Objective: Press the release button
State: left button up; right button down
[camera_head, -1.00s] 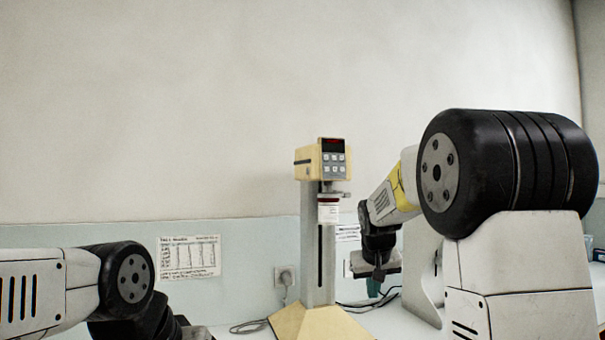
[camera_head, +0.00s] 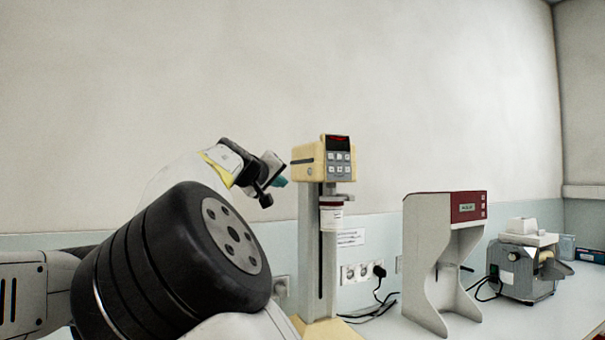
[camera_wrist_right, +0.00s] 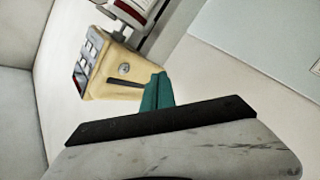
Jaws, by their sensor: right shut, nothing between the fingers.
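The cream mill's yellow head (camera_head: 310,165) sits on a tall grey column with a keypad and red display on its front. In the right wrist view the head (camera_wrist_right: 105,88) shows its side, with a small round grey button (camera_wrist_right: 124,69) and a dark slot. The button cannot be made out in the head view. A white jar with a dark red band (camera_head: 331,215) is under the head. My right gripper (camera_head: 279,181) is shut and empty, just left of the head. Its teal fingertips (camera_wrist_right: 158,92) appear near the slot's end; contact cannot be told. My left gripper is not in view.
A grey stand with a dark red top (camera_head: 467,207) and a grey machine (camera_head: 522,270) stand to the right on the white counter (camera_head: 480,325). Wall sockets (camera_head: 355,273) and black cables are behind. My right arm covers the lower left.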

aim_at(309, 172)
jog(key=shift+n+t, duration=0.3)
jog(key=shift+t, duration=0.2)
jog(key=a+r, duration=0.2)
jog(key=a, duration=0.1)
jog(key=shift+s+a+r, duration=0.35)
jog(key=shift+r, duration=0.05)
jog(key=w+d, duration=0.3)
jog(key=d, duration=0.5)
jog(key=shift+w+d, duration=0.15)
jog(key=shift+w, duration=0.05)
jog(key=shift+d, duration=0.1)
dwell(1.4)
jog(key=shift+w+d, duration=0.15)
jog(key=shift+d, duration=0.15)
jog(key=shift+w+d, duration=0.1)
jog(key=shift+d, duration=0.2)
dwell(0.7)
jog(key=shift+a, duration=0.15)
jog(key=shift+s+a, duration=0.3)
jog(key=shift+a, duration=0.25)
